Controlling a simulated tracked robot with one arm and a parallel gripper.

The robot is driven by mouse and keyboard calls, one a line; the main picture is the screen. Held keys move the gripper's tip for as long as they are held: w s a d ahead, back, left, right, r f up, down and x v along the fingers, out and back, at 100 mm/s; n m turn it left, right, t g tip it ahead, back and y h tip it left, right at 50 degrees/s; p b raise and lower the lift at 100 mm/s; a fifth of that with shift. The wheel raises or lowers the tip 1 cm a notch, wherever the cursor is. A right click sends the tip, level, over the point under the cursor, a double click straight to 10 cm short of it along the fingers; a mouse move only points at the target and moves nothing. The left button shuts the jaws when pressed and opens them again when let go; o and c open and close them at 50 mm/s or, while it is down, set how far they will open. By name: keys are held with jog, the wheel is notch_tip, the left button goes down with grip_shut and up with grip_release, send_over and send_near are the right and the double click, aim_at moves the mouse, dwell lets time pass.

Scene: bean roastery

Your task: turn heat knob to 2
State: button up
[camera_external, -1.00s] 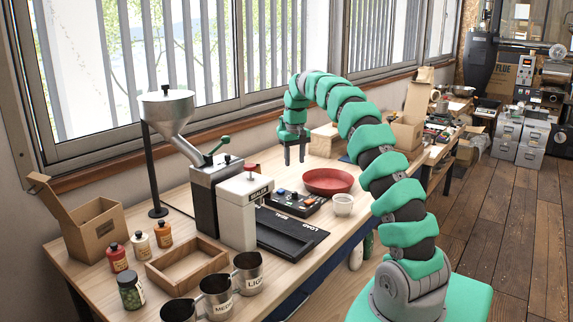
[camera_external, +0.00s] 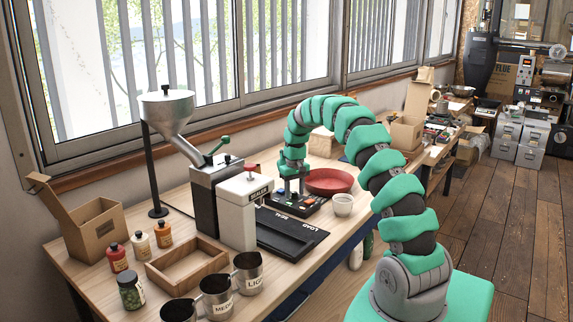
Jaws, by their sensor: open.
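The control panel (camera_external: 311,206) is a dark box with several small coloured knobs or buttons on top. It sits on the wooden bench behind the black tray. The heat knob cannot be told apart from the other controls at this size, and its setting cannot be read. My gripper (camera_external: 291,190) points down at the panel, its fingers just over or at the panel's top. It is open. Whether a finger touches a control cannot be told. My gripper and wrist hide part of the panel.
A red bowl (camera_external: 330,181) and a white cup (camera_external: 343,204) stand close to the right of the panel. A white and grey machine (camera_external: 238,212) with a metal hopper (camera_external: 167,108) stands to the left. The black tray (camera_external: 287,236) lies in front.

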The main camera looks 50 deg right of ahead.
jog(key=shift+f, duration=0.15)
jog(key=shift+c, duration=0.2)
jog(key=c, duration=0.9)
jog(key=shift+c, duration=0.2)
jog(key=shift+m+b, duration=0.9)
jog(key=shift+m, duration=1.9)
